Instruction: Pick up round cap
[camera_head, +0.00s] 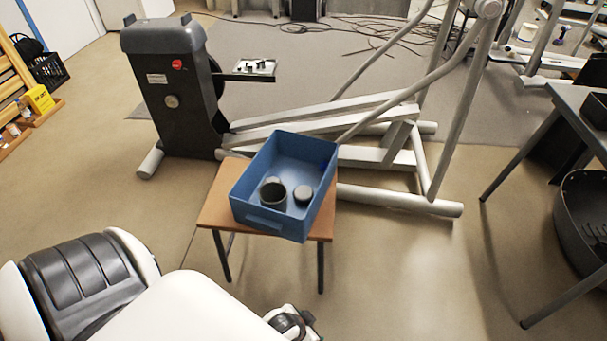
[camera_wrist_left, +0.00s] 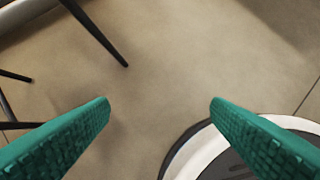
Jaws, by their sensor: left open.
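A blue bin (camera_head: 252,172) sits on a small wooden stool. Inside it, near its front wall, stand two dark round pieces. The right one is a small grey round cap (camera_head: 303,194) with a flat top. The left one is a larger, black, open cup-like piece (camera_head: 273,194). A small gap shows between them. My left gripper (camera_wrist_left: 160,103) is open in the left wrist view, its two green fingers wide apart with only bare floor between them. The bin and the cap are not in the left wrist view. My right gripper is not in view.
The stool (camera_head: 212,212) has dark legs on the tan floor. A grey elliptical trainer (camera_head: 165,85) stands close behind it, with its bars reaching right. A dark table (camera_head: 570,105) is at the right. The floor right of the stool is clear.

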